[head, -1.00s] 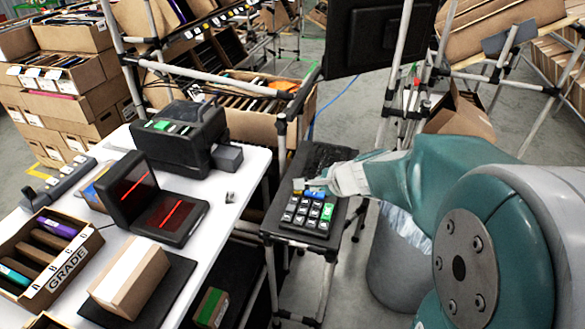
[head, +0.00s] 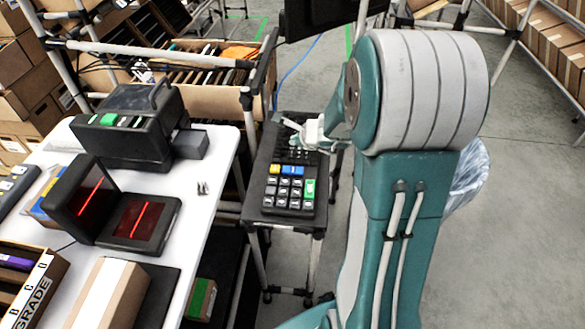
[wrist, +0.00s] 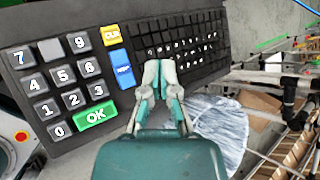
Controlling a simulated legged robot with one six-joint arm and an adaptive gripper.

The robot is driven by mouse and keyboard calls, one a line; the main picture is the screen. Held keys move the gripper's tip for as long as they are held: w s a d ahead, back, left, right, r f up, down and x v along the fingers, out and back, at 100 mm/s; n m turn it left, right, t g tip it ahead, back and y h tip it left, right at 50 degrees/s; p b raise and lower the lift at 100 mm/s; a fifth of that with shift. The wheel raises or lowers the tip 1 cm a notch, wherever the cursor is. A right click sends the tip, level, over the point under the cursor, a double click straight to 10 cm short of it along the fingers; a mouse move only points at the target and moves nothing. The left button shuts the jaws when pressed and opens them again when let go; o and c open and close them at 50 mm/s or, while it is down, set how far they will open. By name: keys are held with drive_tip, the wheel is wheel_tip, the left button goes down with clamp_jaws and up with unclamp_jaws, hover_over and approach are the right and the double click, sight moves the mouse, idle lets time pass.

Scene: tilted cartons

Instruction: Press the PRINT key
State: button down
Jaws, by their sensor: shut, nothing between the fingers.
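A black keypad (head: 288,204) with several number keys lies on a small stand. Its yellow key (head: 275,169), blue key (head: 292,170) and green OK key (head: 310,188) are visible. In the wrist view, the blue key (wrist: 121,70) sits below the yellow key (wrist: 88,39) and above the green OK key (wrist: 97,115); its white lettering is too small to read surely. My gripper (wrist: 158,70) is shut and empty, over the small-key section to the right of the blue key. In the head view, my gripper (head: 295,130) is beyond the keypad's coloured keys. Contact cannot be told.
A white table (head: 215,185) at left holds a black printer-like machine (head: 140,150), a red-lit scanner (head: 140,222) and a carton (head: 110,295). A bin with a clear liner (head: 468,175) stands at right. Open floor lies farther right.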

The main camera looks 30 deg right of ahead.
sight(291, 166)
drive_tip(key=shift+a+f, duration=0.1)
drive_tip(key=shift+f, duration=4.25)
drive_tip(key=shift+f, duration=0.15)
drive_tip(key=shift+f, duration=0.15)
drive_tip(key=shift+f, duration=0.4)
drive_tip(key=shift+r, duration=3.35)
